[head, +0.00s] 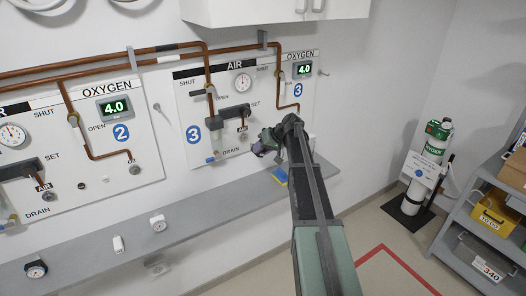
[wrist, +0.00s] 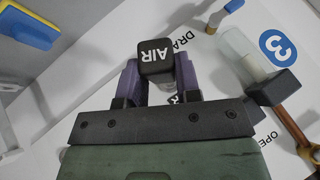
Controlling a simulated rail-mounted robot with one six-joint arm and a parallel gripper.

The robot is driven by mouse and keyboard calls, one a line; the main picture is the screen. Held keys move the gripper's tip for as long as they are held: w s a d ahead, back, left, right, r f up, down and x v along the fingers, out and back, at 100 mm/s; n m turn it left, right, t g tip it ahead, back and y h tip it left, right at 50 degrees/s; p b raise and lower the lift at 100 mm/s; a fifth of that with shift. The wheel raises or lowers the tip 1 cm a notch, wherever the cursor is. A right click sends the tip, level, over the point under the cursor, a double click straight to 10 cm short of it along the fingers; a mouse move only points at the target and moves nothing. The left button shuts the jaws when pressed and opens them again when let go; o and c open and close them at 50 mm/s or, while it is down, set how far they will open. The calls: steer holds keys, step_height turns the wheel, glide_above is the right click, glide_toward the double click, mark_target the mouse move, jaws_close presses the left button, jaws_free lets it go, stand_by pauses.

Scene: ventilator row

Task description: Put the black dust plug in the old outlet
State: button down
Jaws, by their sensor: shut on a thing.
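My gripper (wrist: 157,72) has purple fingers shut on a dark block marked AIR (wrist: 156,52), close to panel 3. In the head view my gripper (head: 264,146) is at the lower right of that panel, and the block is too small to make out there. An air outlet (head: 48,196) shows low on panel 2, and another (head: 243,138) on panel 3. I cannot tell which one is the old outlet.
A grey shelf (head: 200,203) runs below the panels. A clear bowl (wrist: 238,45) hangs near my gripper. Copper pipes (head: 150,55) cross the wall.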

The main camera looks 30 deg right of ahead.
steer(key=shift+w, duration=2.3)
steer(key=shift+w, duration=0.2)
steer(key=shift+w+a, duration=0.1)
steer(key=shift+w, duration=1.1)
steer(key=c, duration=0.8)
jaws_free()
steer(key=shift+o, duration=0.3)
steer(key=p+v, duration=0.8)
steer(key=v, duration=0.2)
steer(key=shift+s+r, duration=0.2)
steer(key=shift+s, duration=0.05)
